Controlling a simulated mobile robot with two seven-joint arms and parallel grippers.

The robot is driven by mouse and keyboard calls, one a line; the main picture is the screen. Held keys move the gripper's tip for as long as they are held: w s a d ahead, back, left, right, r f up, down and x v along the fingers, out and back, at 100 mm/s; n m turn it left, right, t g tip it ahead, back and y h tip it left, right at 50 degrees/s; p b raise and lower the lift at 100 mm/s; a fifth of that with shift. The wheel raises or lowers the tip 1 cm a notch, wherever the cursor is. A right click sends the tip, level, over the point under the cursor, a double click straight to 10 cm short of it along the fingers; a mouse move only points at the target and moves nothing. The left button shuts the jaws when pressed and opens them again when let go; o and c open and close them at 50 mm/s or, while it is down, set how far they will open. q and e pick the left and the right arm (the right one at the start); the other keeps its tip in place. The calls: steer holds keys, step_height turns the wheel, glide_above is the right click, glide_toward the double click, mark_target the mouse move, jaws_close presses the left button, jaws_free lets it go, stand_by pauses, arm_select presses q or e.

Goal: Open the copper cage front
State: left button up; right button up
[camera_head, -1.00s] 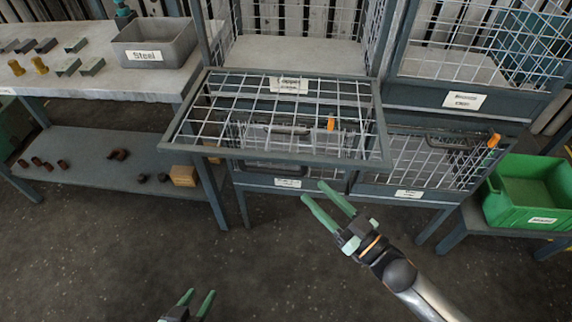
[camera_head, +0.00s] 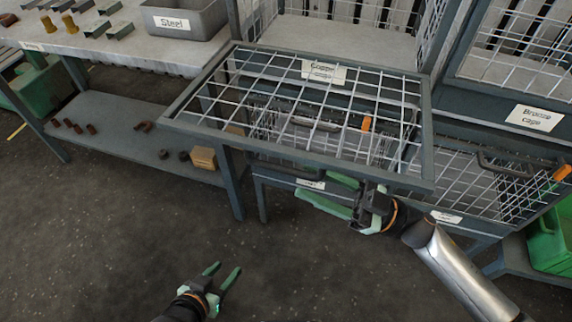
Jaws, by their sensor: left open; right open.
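The copper cage front (camera_head: 290,85) is a wire mesh panel in a dark frame. It is folded down and juts out roughly level from the rack, below the open cage mouth. The "Copper cage" label (camera_head: 323,71) shows at its rear edge. My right gripper (camera_head: 313,184) is open and empty, just below the panel's front edge in the picture; I cannot tell whether it touches it. My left gripper (camera_head: 225,268) is open and empty, low over the floor and well apart from the panel.
A lower cage with a grey handle (camera_head: 315,122) and orange latch (camera_head: 367,123) shows through the mesh. The bronze cage label (camera_head: 535,118) is at right. A workbench (camera_head: 130,50) with a steel bin (camera_head: 185,20) stands left. A green bin (camera_head: 548,240) is at lower right. Floor in front is clear.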

mark_target(296, 175)
steer(key=x, duration=0.5)
steer(key=shift+w+a+r, duration=0.1)
steer(key=shift+w+a, duration=0.05)
steer(key=shift+a, duration=0.15)
steer(key=shift+c, duration=0.4)
jaws_close()
stand_by(0.7)
